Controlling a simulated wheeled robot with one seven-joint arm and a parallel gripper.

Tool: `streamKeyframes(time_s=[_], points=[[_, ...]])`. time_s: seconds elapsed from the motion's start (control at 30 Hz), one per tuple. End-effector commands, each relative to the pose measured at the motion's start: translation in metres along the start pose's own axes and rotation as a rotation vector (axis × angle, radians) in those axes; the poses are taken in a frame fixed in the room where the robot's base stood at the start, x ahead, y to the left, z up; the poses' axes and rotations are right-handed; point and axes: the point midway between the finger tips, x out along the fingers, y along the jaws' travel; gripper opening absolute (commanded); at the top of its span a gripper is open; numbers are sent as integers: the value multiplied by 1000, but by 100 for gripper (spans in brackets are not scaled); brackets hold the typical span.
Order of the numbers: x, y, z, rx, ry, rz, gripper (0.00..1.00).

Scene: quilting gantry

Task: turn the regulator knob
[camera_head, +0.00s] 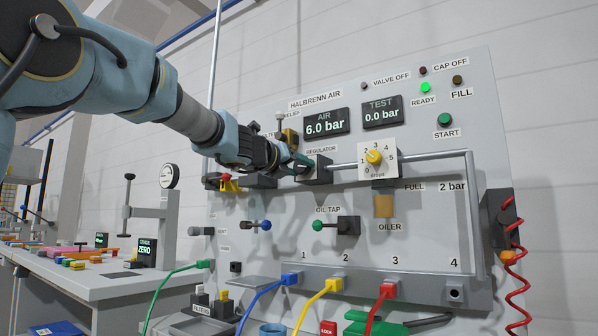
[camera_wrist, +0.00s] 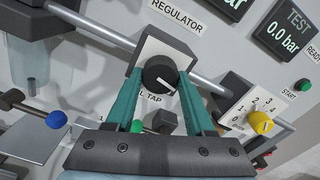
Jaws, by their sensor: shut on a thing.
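The regulator knob (camera_wrist: 158,74) is a round black knob with a white pointer mark, on the front of a grey block under the REGULATOR label in the wrist view. My gripper (camera_wrist: 160,88) has its two teal fingers on either side of the knob and is shut on it. In the head view my gripper (camera_head: 299,163) reaches in from the left to the regulator block (camera_head: 319,171), and the knob is mostly hidden there. The AIR display (camera_head: 326,122) reads 6.0 bar.
A yellow drops dial (camera_head: 375,157) sits right of the regulator on the grey pipe (camera_head: 430,156). The TEST display (camera_head: 382,112) reads 0.0 bar. The green oil tap handle (camera_head: 318,225) and a blue-ended lever (camera_head: 265,225) lie below. A green READY lamp (camera_head: 425,88) is lit.

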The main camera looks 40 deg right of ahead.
Motion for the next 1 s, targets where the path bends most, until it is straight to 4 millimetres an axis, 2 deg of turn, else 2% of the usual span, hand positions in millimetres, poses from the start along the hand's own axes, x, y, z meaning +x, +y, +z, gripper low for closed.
streamKeyframes(time_s=[0.67,0.7,0.93,1.0], points=[[1,0,-2,59,3,0,0],[1,1,-2,59,3,0,57],[0,0,-1,59,2,0,83],[0,0,-1,59,1,0,84]])
